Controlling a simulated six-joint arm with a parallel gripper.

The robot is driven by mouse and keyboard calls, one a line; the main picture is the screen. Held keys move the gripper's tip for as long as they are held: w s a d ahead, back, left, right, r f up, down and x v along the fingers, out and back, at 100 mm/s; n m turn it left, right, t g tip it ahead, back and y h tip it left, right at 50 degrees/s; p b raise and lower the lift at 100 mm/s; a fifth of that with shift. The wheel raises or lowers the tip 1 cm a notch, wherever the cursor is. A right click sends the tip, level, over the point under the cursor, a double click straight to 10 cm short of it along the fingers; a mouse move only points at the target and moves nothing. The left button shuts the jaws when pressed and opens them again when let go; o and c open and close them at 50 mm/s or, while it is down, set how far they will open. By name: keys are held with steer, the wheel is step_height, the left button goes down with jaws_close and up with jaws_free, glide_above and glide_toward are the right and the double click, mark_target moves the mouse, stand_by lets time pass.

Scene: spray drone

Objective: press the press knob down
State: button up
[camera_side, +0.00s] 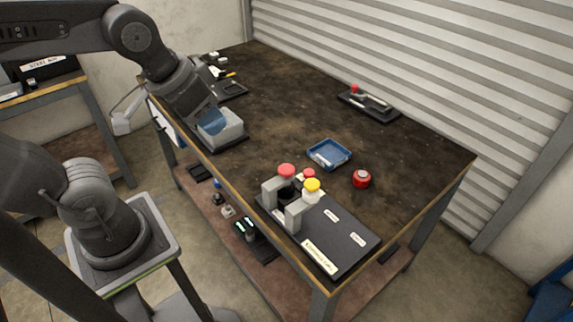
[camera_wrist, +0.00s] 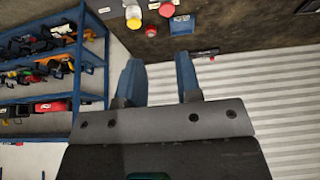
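A black board (camera_side: 343,238) at the table's near right corner carries grey brackets. I cannot tell which is the press knob. In the wrist view the yellow knob (camera_wrist: 133,14) and a red knob (camera_wrist: 167,9) show at the top edge. My gripper (camera_side: 209,121) is well left of the board, in front of or above a grey block (camera_side: 224,133). Its blue fingers (camera_wrist: 160,78) are apart with nothing between them.
A blue tray (camera_side: 329,154) and a red round object (camera_side: 361,179) lie beyond the board. A black base with a red-tipped tool (camera_side: 370,103) is by the shutter wall. The dark tabletop (camera_side: 285,100) between is mostly clear. Blue shelving (camera_wrist: 45,75) shows in the wrist view.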

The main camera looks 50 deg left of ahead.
steer(key=w+g, duration=0.1)
steer(key=w, duration=0.2)
steer(key=w+g, duration=0.1)
steer(key=w, duration=0.2)
steer(key=w+f, duration=0.1)
steer(key=w, duration=0.2)
steer(key=shift+w+a+f+g, duration=0.1)
steer(key=shift+w+a+g, duration=0.1)
steer(key=shift+g, duration=0.2)
jaws_close()
steer(key=w+f+g, duration=0.2)
steer(key=w+f, duration=0.3)
steer(key=w, duration=0.2)
steer(key=shift+w+f, duration=0.15)
steer(key=shift+w, duration=0.25)
steer(key=shift+a, duration=0.1)
